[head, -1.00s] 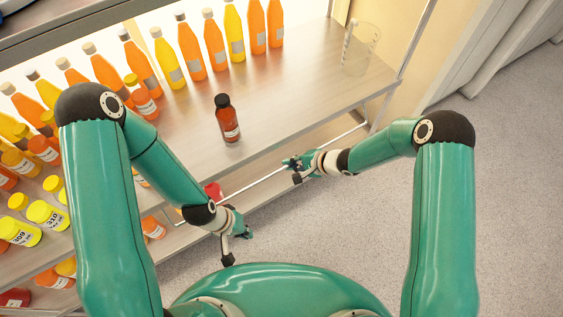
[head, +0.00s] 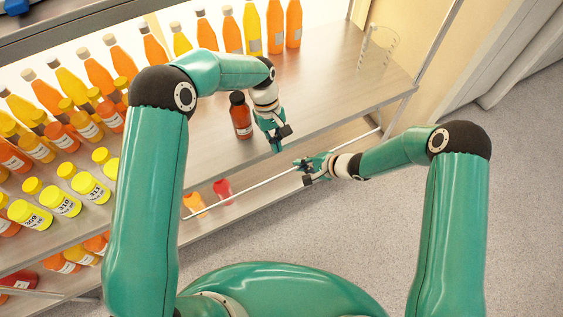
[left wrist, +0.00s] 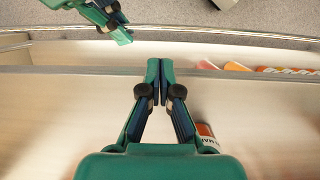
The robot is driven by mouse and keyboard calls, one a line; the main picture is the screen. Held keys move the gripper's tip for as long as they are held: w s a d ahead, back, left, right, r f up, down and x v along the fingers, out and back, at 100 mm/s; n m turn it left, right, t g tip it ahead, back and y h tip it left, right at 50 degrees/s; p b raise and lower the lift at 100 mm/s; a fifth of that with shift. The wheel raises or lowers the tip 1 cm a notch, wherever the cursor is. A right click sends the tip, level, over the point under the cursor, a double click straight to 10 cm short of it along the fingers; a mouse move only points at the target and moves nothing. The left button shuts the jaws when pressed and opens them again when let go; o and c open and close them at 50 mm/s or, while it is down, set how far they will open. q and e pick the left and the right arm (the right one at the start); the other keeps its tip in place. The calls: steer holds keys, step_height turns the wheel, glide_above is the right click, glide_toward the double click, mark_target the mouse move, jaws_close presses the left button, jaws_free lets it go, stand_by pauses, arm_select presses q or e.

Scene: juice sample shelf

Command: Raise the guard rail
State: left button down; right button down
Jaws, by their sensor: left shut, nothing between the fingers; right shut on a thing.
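The guard rail (head: 240,193) is a thin pale metal rod, low along the front of the shelf, below the shelf board's front edge. It also crosses the top of the left wrist view (left wrist: 220,32). My right gripper (head: 304,167) is shut on the rail toward its right part; it also shows at the upper left of the left wrist view (left wrist: 118,32). My left gripper (head: 277,144) is shut and empty, at the shelf's front edge, behind the rail and apart from it. In the left wrist view its fingertips (left wrist: 160,65) meet over the board's edge.
A dark-capped orange-brown bottle (head: 240,118) stands on the shelf board (head: 330,90) close to my left gripper. A clear beaker (head: 378,48) stands at the board's right end. Several juice bottles fill the back and left. Small bottles (head: 222,188) sit on the lower level. Right floor is clear.

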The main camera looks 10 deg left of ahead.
steer(key=shift+s+f, duration=0.25)
arm_select(q)
steer(key=x, duration=0.9)
steer(key=shift+w, duration=0.4)
steer(key=shift+d+f, duration=0.1)
steer(key=shift+s+d+g, duration=0.3)
steer(key=shift+s+d, duration=0.1)
steer(key=shift+s, duration=0.25)
arm_select(e)
steer(key=c, duration=1.2)
jaws_free()
steer(key=shift+w, duration=0.1)
steer(key=shift+c, duration=0.2)
arm_select(q)
steer(key=shift+w, duration=0.15)
arm_select(e)
steer(key=shift+r, duration=0.15)
arm_select(q)
steer(key=shift+a, duration=0.1)
arm_select(e)
steer(key=shift+r, duration=0.1)
